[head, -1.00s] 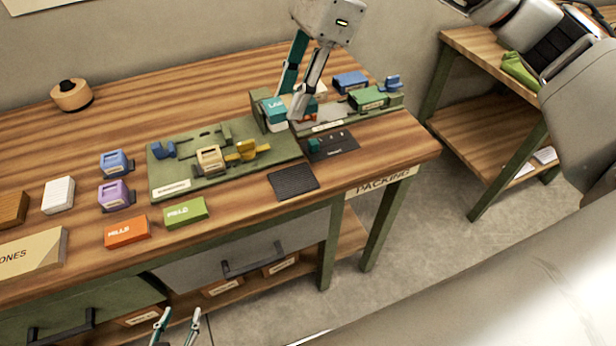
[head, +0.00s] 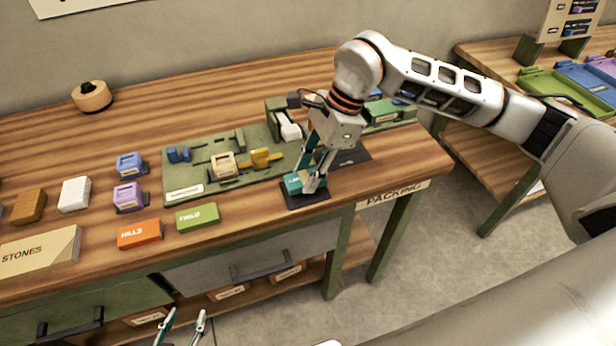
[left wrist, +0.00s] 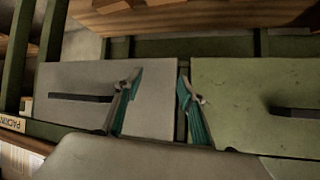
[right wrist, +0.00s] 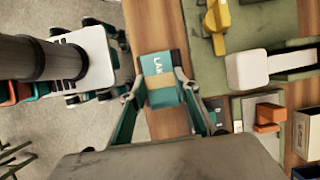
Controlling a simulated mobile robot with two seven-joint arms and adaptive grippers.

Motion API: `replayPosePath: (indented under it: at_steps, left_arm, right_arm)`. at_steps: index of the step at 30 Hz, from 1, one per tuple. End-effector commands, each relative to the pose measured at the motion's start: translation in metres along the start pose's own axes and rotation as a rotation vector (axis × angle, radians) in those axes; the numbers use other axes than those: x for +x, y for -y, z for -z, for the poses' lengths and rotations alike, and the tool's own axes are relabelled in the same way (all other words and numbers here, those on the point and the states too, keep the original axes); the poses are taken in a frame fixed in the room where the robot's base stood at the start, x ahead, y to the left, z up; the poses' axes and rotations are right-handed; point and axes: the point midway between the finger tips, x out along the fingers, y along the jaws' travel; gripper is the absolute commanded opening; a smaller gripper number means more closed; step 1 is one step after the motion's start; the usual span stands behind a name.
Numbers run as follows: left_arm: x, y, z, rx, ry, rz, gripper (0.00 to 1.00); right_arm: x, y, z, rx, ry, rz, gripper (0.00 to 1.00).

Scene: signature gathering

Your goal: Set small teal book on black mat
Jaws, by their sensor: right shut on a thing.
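The small teal book (head: 293,184) is between the fingers of my right gripper (head: 312,186), which is shut on it. It is at the black mat (head: 310,199) near the table's front edge; I cannot tell if it touches the mat. In the right wrist view the book (right wrist: 158,66) shows its teal cover with lettering and a tan side, between the two fingertips (right wrist: 158,92). The mat is mostly hidden there. My left gripper (head: 184,318) is open and empty, low in front of the drawers; its spread fingers also show in the left wrist view (left wrist: 158,85).
A green board (head: 205,192) with blue, tan and yellow pieces lies left of the mat. A green book (head: 197,217) and an orange book (head: 139,233) lie further left. A dark pad (head: 352,155) and a green rack (head: 275,112) are behind my right gripper.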

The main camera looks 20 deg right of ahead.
Motion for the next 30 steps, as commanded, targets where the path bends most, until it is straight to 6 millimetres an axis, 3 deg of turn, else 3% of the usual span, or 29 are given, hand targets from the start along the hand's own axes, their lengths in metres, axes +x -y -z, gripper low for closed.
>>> replayPosePath:
  at_steps: [4, 15, 16, 18, 30]
  left_arm:
    - [-0.001, 0.000, 0.001, 0.000, 0.000, 0.000, 0.40]
    - [0.001, 0.000, -0.002, 0.000, 0.001, 0.000, 0.40]
    - [0.001, 0.000, -0.002, 0.000, 0.001, 0.000, 0.40]
    - [0.001, 0.000, -0.002, 0.000, 0.002, 0.000, 0.40]
    - [-0.001, 0.000, 0.001, 0.001, 0.001, 0.000, 0.40]
  right_arm:
    - [0.018, -0.001, 0.007, 0.001, 0.001, -0.002, 0.09]
    - [0.023, 0.000, 0.009, 0.000, 0.000, 0.000, 0.09]
    - [0.023, 0.000, 0.010, 0.000, 0.000, 0.000, 0.33]
    - [0.022, 0.000, 0.009, 0.000, 0.000, 0.000, 0.47]
    - [0.018, 0.000, 0.007, 0.000, 0.000, 0.000, 0.47]
